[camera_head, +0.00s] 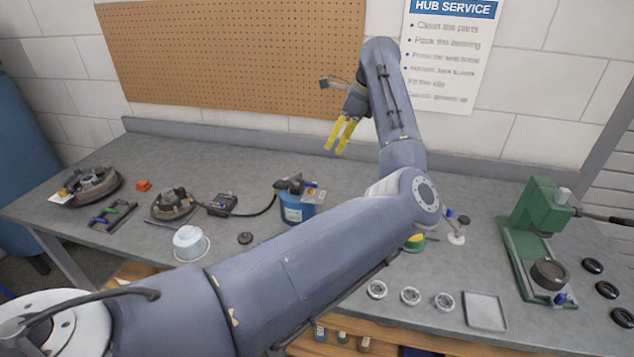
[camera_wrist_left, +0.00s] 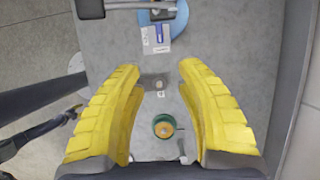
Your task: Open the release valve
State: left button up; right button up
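I cannot single out the release valve with certainty. A blue can (camera_head: 297,212) with a dark metal fitting on top (camera_head: 290,183) stands mid-bench, and a black hose (camera_head: 262,206) runs from it to a small dark box (camera_head: 221,204). The can also shows at the top of the left wrist view (camera_wrist_left: 163,22). A green press (camera_head: 540,208) with a small blue part at its base (camera_head: 561,298) stands at the right. My left gripper (camera_head: 338,149) is open and empty, raised above the back of the bench, its yellow fingers (camera_wrist_left: 160,80) apart.
Grease-dark hub parts (camera_head: 95,187) (camera_head: 173,206), a white tub (camera_head: 190,244) and several bearing rings (camera_head: 410,296) lie on the grey bench. A green-and-yellow container (camera_wrist_left: 164,126) shows between my fingers. My left arm hides the bench's middle. A pegboard (camera_head: 230,55) hangs behind.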

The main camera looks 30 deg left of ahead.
aim_at(314, 182)
pick_arm(q)
jog(key=x, duration=1.6)
jog(key=shift+s+a, duration=0.1)
jog(key=shift+a, duration=0.05)
jog(key=shift+o, duration=0.3)
grip_shut()
